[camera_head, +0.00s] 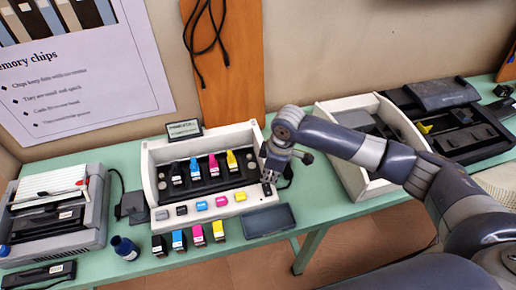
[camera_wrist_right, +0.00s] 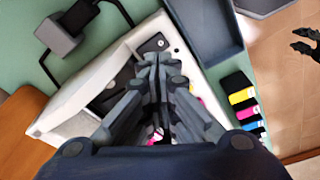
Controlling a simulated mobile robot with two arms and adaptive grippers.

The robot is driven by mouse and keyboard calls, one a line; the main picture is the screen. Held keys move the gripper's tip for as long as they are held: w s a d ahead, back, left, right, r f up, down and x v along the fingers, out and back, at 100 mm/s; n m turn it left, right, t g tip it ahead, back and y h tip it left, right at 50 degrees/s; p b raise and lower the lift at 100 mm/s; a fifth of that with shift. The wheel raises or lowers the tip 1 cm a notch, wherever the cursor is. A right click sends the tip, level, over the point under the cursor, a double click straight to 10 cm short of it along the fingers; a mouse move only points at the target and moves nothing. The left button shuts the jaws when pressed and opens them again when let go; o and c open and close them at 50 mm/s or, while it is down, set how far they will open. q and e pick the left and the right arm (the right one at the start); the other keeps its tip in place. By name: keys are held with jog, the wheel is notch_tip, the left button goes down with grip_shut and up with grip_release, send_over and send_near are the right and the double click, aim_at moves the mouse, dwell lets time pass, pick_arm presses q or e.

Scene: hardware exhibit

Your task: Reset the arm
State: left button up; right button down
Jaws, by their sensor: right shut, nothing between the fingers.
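My right arm reaches in from the right in the head view. Its gripper (camera_head: 268,180) points down at the right end of the white printer (camera_head: 246,134). In the right wrist view the gripper's fingers (camera_wrist_right: 158,75) are together with nothing between them, over the printer's white casing (camera_wrist_right: 88,92). Whether the fingertips touch the casing I cannot tell. My left gripper does not show in the head view.
Black, blue, magenta and yellow cartridges stand inside the printer, and several (camera_head: 198,237) lie in front. A dark tray (camera_head: 268,221) lies near the table's front edge. An open white casing (camera_head: 345,160) is to the right, another printer (camera_head: 60,215) to the left.

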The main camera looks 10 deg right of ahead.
jog(key=s+a+m+t+y, duration=0.1)
jog(key=s+a+m+y, duration=0.15)
jog(key=s+a, duration=0.85)
jog(key=s+d+m+t+h, duration=0.2)
jog(key=s+d+m+h, duration=0.2)
jog(key=s+d+m, duration=0.75)
jog(key=s+d+f+n+g+b, duration=0.1)
jog(key=s+d+f+n+b, duration=0.15)
jog(key=f, duration=1.35)
jog(key=s+d+f+n+g+b, duration=0.1)
jog(key=s+d+f+b, duration=0.15)
jog(key=f, duration=1.35)
jog(key=s+d+f+b, duration=0.3)
jog(key=s+f+b, duration=0.1)
jog(key=s+f, duration=1.1)
notch_tip(320, 180, down, 4)
jog(key=shift+s+f+g, duration=0.25)
jog(key=shift+g, duration=0.15)
